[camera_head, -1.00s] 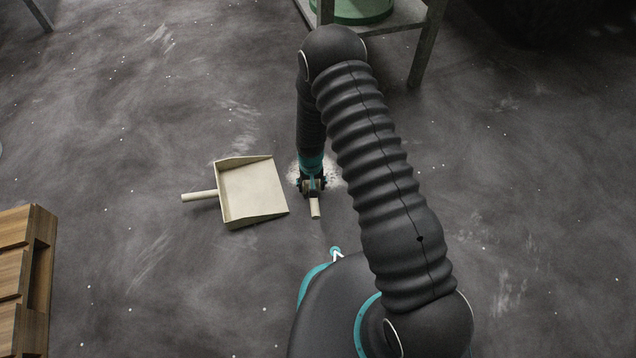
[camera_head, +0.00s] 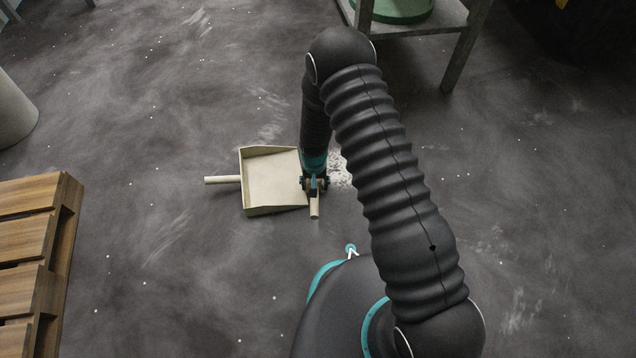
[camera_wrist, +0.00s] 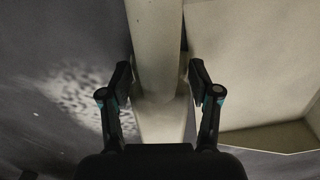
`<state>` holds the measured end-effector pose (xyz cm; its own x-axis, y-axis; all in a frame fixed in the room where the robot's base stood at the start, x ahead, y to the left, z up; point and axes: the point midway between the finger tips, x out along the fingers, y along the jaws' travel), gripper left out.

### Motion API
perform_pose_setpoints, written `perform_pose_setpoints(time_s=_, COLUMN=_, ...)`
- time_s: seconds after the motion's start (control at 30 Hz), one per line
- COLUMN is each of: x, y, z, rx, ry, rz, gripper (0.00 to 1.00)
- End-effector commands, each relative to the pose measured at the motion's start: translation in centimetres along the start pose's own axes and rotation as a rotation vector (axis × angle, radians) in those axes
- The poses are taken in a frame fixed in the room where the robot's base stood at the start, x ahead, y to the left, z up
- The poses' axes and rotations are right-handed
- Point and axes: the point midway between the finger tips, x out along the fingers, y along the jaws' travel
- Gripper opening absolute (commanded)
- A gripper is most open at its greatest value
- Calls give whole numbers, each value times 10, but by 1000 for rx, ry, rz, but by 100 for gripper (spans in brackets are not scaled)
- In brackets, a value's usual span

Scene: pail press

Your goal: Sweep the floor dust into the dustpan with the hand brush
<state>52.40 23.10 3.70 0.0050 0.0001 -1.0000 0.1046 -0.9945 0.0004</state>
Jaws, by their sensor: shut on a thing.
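My gripper (camera_head: 315,184) is shut on the hand brush (camera_head: 315,208), whose pale handle end sticks out below the jaws in the head view. In the wrist view the brush (camera_wrist: 158,60) runs between the two fingers. The beige dustpan (camera_head: 268,178) lies flat on the floor just left of the gripper, its open edge toward the brush and its handle pointing left. It fills the right of the wrist view (camera_wrist: 250,75). The pale, speckled dust patch (camera_head: 341,172) lies right of the gripper, partly hidden by my arm; the wrist view shows it at left (camera_wrist: 75,95).
A wooden pallet stack (camera_head: 35,255) stands at the lower left, with a pale round container (camera_head: 12,112) behind it. A metal stand (camera_head: 460,45) with a green round object (camera_head: 400,8) is at the top. Floor around the dustpan is clear.

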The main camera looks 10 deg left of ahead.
Motion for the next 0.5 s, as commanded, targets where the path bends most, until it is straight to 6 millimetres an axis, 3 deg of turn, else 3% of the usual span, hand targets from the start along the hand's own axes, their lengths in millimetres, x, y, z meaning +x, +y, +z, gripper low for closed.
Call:
perform_pose_setpoints(time_s=0.27, x=-3, y=0, z=0, rx=0, ry=1, rz=0, gripper=34)
perform_pose_setpoints(time_s=0.5, x=-22, y=0, z=-1, rx=0, ry=2, rz=-1, gripper=34)
